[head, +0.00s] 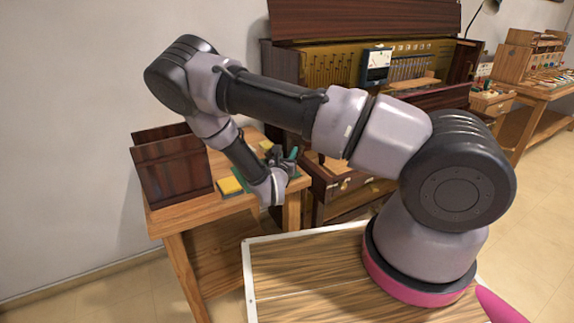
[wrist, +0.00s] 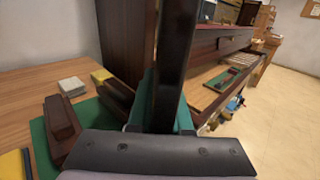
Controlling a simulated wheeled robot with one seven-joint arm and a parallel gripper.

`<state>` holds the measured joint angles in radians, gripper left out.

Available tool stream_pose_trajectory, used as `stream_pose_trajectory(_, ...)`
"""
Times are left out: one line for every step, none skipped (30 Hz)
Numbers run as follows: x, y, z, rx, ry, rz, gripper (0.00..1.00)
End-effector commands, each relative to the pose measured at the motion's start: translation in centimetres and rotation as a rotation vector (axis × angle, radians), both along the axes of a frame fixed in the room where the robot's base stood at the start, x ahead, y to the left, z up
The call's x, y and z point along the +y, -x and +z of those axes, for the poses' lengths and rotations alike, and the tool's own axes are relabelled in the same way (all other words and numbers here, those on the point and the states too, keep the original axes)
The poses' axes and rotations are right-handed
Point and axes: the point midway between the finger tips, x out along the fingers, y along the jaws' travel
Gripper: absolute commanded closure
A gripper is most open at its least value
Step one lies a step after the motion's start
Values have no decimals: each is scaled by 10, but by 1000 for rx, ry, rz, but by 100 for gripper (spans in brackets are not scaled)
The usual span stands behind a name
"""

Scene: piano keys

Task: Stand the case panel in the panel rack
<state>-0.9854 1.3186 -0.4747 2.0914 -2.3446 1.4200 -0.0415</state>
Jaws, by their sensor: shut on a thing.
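My gripper (head: 283,160) is over the right part of the wooden table, near the piano. Its dark palm (wrist: 150,152) fills the bottom of the wrist view. It is shut on a dark, narrow upright piece (wrist: 177,60), which looks like the case panel seen edge-on. The fingertips are mostly hidden, and the held piece does not show clearly in the head view. A dark brown upright structure with tall walls, apparently the panel rack (head: 172,165), stands on the table's left side. My gripper is well to its right, apart from it.
Yellow-topped blocks (head: 230,186) lie on the table (head: 205,207). The open piano (head: 330,60) stands close on the right. A wall is behind.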

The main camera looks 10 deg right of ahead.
Motion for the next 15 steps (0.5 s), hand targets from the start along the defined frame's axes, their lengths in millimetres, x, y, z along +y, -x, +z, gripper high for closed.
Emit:
stream_pose_trajectory(-1, -1, -4, -4, 1, -1, 100)
stream_pose_trajectory(-1, -1, -6, -4, 0, -1, 100)
stream_pose_trajectory(-1, -1, -8, -4, 0, -2, 100)
stream_pose_trajectory(-1, -1, -10, -4, 0, -2, 100)
stream_pose_trajectory(-1, -1, -11, -4, 0, -2, 100)
stream_pose_trajectory(-1, -1, -15, -4, 1, -2, 100)
stream_pose_trajectory(-2, -1, -18, -3, 1, -2, 100)
stream_pose_trajectory(-2, -1, -22, -3, 0, -2, 100)
stream_pose_trajectory(-1, -1, -28, -3, 0, -2, 100)
stream_pose_trajectory(-1, -1, -33, -2, 0, -1, 100)
stream_pose_trajectory(-1, -1, -37, -3, 0, -1, 100)
stream_pose_trajectory(-1, -1, -41, -4, 0, -1, 100)
stream_pose_trajectory(-1, -1, -44, -4, 0, -1, 100)
stream_pose_trajectory(-1, -1, -46, -4, 0, -1, 100)
stream_pose_trajectory(-1, -1, -46, -4, 0, -1, 100)
